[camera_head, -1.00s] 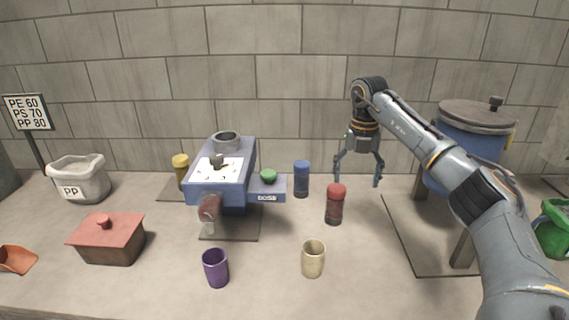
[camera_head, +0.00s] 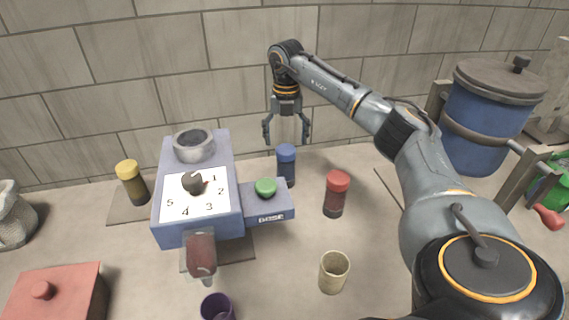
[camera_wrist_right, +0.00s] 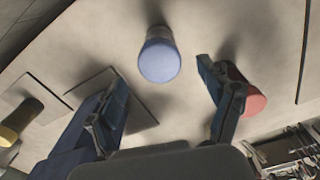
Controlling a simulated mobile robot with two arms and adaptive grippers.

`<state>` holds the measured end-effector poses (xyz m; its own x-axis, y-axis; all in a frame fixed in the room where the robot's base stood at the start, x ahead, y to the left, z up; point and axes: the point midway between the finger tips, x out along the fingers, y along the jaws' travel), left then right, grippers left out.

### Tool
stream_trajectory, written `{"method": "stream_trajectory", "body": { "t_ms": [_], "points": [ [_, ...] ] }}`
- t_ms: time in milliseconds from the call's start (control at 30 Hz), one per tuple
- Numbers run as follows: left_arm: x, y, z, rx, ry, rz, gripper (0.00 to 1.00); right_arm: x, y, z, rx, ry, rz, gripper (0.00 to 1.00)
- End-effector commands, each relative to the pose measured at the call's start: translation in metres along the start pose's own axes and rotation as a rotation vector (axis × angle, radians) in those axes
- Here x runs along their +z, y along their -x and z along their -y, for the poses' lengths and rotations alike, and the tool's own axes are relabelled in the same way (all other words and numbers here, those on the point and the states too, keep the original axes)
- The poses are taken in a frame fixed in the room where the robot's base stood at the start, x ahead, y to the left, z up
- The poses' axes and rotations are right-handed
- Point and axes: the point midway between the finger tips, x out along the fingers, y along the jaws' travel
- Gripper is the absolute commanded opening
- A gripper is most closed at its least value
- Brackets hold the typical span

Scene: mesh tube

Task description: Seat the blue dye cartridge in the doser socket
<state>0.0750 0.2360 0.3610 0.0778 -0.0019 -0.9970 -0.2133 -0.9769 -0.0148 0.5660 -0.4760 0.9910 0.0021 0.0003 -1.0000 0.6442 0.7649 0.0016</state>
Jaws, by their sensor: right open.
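The blue dye cartridge (camera_head: 286,165) stands upright on the table just right of the doser (camera_head: 197,190). It also shows in the wrist view (camera_wrist_right: 159,58), seen from above, beyond and between my fingers. My right gripper (camera_head: 287,138) is open and empty, pointing down above the cartridge and apart from it. Its fingers also show in the wrist view (camera_wrist_right: 170,95). The doser socket looks like the grey ring (camera_head: 194,144) on top of the blue doser; its inside is only partly visible. My left gripper is not in view.
A red cartridge (camera_head: 336,194) stands right of the blue one, and a yellow one (camera_head: 131,182) left of the doser. A green button (camera_head: 265,187) sits on the doser's side box. A beige cup (camera_head: 334,272) and purple cup (camera_head: 217,308) stand in front. A blue tank (camera_head: 478,135) is at right.

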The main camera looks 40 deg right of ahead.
Motion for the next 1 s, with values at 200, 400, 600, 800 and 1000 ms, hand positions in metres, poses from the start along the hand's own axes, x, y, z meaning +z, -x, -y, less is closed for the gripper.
{"method": "stream_trajectory", "body": {
  "t_ms": [200, 400, 600, 800, 1000],
  "points": [
    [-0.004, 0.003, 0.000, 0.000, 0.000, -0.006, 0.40, 0.000, -0.027, 0.000, 0.000, 0.000, -0.001, 0.80],
    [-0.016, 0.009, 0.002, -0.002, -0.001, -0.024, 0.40, -0.001, -0.044, 0.001, -0.002, 0.000, -0.002, 0.80],
    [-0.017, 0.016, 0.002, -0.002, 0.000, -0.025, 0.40, -0.002, -0.074, 0.002, -0.001, -0.001, -0.001, 0.80],
    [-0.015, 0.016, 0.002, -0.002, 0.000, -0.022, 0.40, -0.001, -0.083, 0.002, 0.000, 0.000, 0.002, 0.80],
    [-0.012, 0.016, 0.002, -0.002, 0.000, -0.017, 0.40, -0.001, -0.082, 0.002, 0.000, 0.000, 0.001, 0.66]
  ]
}}
